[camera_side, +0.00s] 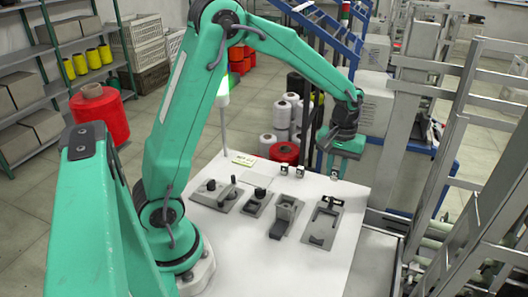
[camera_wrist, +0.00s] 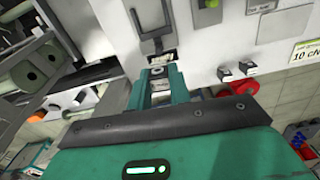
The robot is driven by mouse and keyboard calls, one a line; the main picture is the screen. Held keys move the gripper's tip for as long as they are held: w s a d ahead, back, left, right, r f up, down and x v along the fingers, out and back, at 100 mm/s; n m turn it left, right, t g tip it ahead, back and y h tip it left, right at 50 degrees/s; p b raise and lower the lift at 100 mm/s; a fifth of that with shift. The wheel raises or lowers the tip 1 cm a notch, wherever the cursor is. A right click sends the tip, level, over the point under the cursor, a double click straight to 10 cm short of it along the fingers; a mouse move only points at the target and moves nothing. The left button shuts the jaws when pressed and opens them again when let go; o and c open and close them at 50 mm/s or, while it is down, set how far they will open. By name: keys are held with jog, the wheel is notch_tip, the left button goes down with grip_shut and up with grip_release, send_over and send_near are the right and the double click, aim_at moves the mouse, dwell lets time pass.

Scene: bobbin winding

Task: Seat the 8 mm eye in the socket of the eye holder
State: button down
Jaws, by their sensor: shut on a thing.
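My gripper (camera_side: 342,150) is over the far right edge of the white table. In the wrist view its two green fingers (camera_wrist: 160,76) are shut on a small pale piece with a dark mark, which I take for the 8 mm eye (camera_wrist: 158,70). In the side view a small black-and-white piece (camera_side: 335,173) shows just below the gripper, close to the table edge. The dark frame-like fixture on a grey plate (camera_side: 322,226), perhaps the eye holder, is nearer the camera; it also shows ahead of the fingers in the wrist view (camera_wrist: 153,44). Its socket cannot be made out.
Two similar small blocks (camera_side: 283,170) (camera_side: 300,172) stand left of my gripper along the back edge. Other grey fixtures (camera_side: 285,215) (camera_side: 257,202) (camera_side: 214,194) stand on the white table (camera_side: 265,254). A label card (camera_side: 243,159) lies at the back left. Metal racks rise beyond the right edge.

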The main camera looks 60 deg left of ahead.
jog(key=s+a, duration=0.6)
jog(key=s, duration=0.3)
send_near(251, 199)
jog(key=d, duration=0.2)
jog(key=shift+s+d+f+n, duration=0.1)
jog(key=shift+s+f+n, duration=0.15)
jog(key=shift+s+n, duration=0.05)
jog(key=shift+f, duration=0.15)
jog(key=shift+f, duration=2.25)
jog(key=shift+f, duration=0.75)
jog(key=shift+s+f, duration=0.1)
jog(key=shift+f, duration=0.4)
